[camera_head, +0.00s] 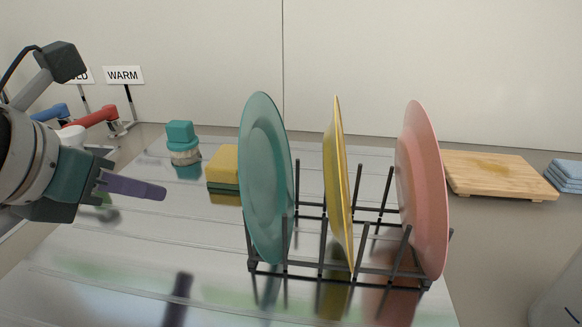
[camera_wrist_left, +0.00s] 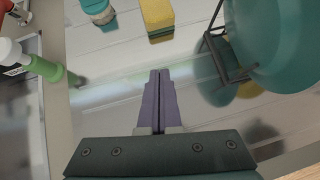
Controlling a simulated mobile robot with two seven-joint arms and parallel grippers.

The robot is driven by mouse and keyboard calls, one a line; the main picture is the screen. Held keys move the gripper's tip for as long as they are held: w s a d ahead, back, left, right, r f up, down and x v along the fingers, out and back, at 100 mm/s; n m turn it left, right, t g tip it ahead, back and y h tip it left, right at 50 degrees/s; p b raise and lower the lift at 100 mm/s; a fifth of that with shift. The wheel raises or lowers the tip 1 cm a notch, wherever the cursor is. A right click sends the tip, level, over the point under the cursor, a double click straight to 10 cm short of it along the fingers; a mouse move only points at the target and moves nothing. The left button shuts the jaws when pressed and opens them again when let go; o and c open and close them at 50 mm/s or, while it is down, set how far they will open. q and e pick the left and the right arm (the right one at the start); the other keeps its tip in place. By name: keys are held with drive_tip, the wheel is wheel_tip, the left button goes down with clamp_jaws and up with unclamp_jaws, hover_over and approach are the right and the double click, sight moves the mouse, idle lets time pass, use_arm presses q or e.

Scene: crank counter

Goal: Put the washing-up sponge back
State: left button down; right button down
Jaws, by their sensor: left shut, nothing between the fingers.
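The yellow sponge (camera_head: 224,165) lies on the shiny metal drainboard, partly hidden behind the teal plate in the head view. It also shows at the top of the left wrist view (camera_wrist_left: 157,18), with a darker band along its lower side. My left gripper (camera_head: 163,192) comes in from the left above the drainboard, its purple fingers pointing right. In the left wrist view its fingertips (camera_wrist_left: 160,73) are together and empty, apart from the sponge and nearer the camera. My right gripper is not in view.
A dish rack (camera_head: 303,271) holds a teal plate (camera_head: 264,180), a yellow plate (camera_head: 338,185) and a pink plate (camera_head: 423,190) upright. A teal-topped brush (camera_head: 180,143) stands left of the sponge. Red (camera_head: 95,116) and blue (camera_head: 50,113) tap levers are behind my arm. A wooden board (camera_head: 497,174) lies right.

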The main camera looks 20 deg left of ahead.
sight(218, 188)
use_arm(q)
drive_tip(key=shift+w+a+f, duration=0.1)
drive_tip(key=shift+w+f, duration=0.15)
drive_tip(key=shift+w, duration=0.1)
drive_tip(key=b+x, duration=0.2)
drive_tip(key=x, duration=0.6)
drive_tip(key=shift+f, duration=0.2)
drive_tip(key=w, duration=0.3)
drive_tip(key=shift+w+f+b, duration=0.1)
drive_tip(key=shift+w+b, duration=0.2)
drive_tip(key=shift+w, duration=0.45)
